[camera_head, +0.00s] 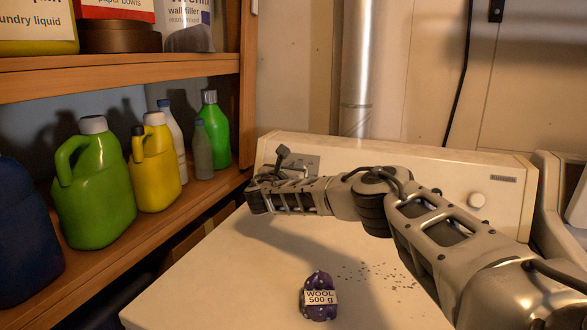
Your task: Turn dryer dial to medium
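The white dryer's back panel (400,168) stands behind its flat top (205,285). A grey plate (308,162) shows on the panel's left part, partly covered by my arm. My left gripper is out of view.
A purple wool ball (320,298) labelled "WOOL 500 g" lies on the dryer top beside dark specks. Wooden shelves at left hold a green jug (92,190), a yellow jug (155,165) and several bottles. A metal pipe (362,70) rises behind the panel.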

